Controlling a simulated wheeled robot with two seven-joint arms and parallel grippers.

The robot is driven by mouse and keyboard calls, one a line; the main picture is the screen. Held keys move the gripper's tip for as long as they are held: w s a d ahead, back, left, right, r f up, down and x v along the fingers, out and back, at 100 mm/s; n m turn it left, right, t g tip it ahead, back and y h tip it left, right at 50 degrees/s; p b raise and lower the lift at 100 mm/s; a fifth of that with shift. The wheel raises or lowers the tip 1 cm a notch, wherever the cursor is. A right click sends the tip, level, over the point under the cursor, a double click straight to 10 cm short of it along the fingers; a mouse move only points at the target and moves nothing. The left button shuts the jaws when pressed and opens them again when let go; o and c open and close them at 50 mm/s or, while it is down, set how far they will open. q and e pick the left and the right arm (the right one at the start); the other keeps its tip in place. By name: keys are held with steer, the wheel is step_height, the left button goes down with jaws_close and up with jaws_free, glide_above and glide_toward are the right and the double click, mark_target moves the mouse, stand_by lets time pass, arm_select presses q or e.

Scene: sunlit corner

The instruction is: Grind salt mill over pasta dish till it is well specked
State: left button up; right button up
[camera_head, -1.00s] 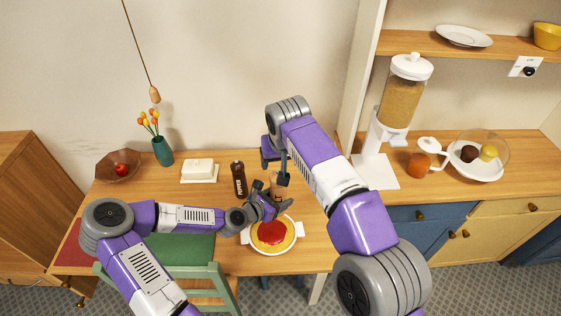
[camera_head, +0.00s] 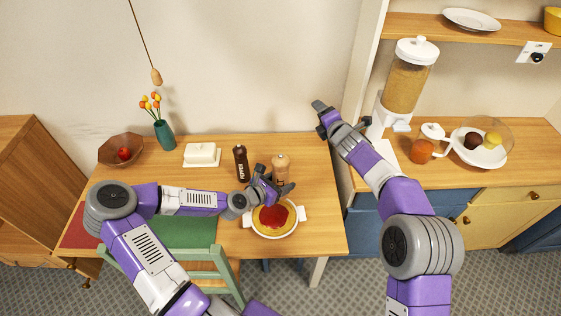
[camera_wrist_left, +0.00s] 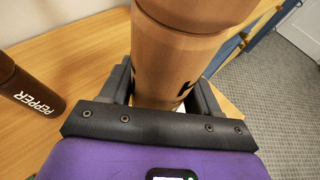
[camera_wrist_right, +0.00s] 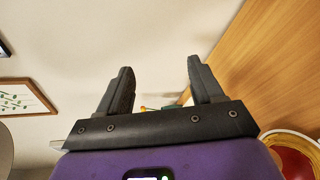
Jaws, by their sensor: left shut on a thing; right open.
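The light-brown wooden salt mill (camera_head: 281,164) stands upright in my left gripper (camera_head: 271,190), just behind the pasta dish in the head view. The left wrist view shows the mill (camera_wrist_left: 180,65) between the two fingers of this gripper (camera_wrist_left: 163,88), which are shut on it. Its lower end is hidden by the gripper in the head view. The pasta dish (camera_head: 274,232) is white with two handles and holds yellow pasta with red sauce on top. I cannot make out specks. My right gripper (camera_wrist_right: 160,88) is open and empty, raised to the right of the mill.
A dark pepper mill (camera_head: 241,163) stands left of the salt mill. A butter dish (camera_head: 202,154), a vase (camera_head: 164,134) and a bowl (camera_head: 112,149) are further left. A cereal dispenser (camera_head: 406,88) stands near my right arm. The table's right end is clear.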

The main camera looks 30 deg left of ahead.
steer(key=s+d+f+n+g+y, duration=0.2)
steer(key=s+f+n+g+y, duration=0.3)
steer(key=n, duration=0.7)
steer(key=n+g+y, duration=0.2)
steer(key=n+g, duration=0.6)
steer(key=n, duration=0.4)
glide_toward(281, 161)
step_height(281, 161, down, 2)
steer(key=w, duration=0.1)
steer(key=a, duration=0.7)
steer(key=s+a, duration=0.1)
steer(key=a, duration=0.3)
steer(key=shift+s+f, duration=0.15)
steer(key=shift+f, duration=0.1)
steer(key=c, duration=0.7)
steer(key=shift+r+t, duration=0.1)
steer(key=shift+t, duration=0.5)
